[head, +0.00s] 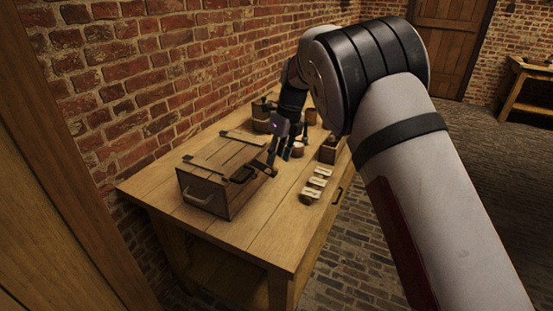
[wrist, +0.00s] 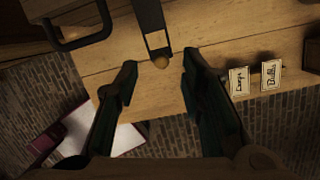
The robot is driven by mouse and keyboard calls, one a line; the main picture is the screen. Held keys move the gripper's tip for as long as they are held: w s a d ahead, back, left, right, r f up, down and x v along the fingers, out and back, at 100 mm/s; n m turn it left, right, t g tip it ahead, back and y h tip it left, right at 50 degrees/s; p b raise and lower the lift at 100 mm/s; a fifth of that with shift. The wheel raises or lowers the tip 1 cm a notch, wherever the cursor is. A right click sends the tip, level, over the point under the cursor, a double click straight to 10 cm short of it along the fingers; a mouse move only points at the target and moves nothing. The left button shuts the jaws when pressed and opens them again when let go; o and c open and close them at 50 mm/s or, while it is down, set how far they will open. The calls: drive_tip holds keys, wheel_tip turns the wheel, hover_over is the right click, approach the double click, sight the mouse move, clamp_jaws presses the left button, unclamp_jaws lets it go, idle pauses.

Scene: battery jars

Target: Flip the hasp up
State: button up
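A wooden chest (head: 212,160) with dark straps and a handle on its near end sits shut on the table. The hasp (head: 263,168) sticks out from its front edge. In the head view my gripper (head: 279,157) points down just beside the hasp. Whether it touches the hasp cannot be told.
The wooden table (head: 255,222) has several small items with pale labels (head: 317,183) right of the chest; two labels (wrist: 239,80) show in the wrist view. A wooden box (head: 328,150) and a jar (head: 298,149) stand behind. A brick wall (head: 120,90) borders the table's far side.

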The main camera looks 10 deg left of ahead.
drive_tip(key=v, duration=1)
drive_tip(key=shift+r, duration=0.1)
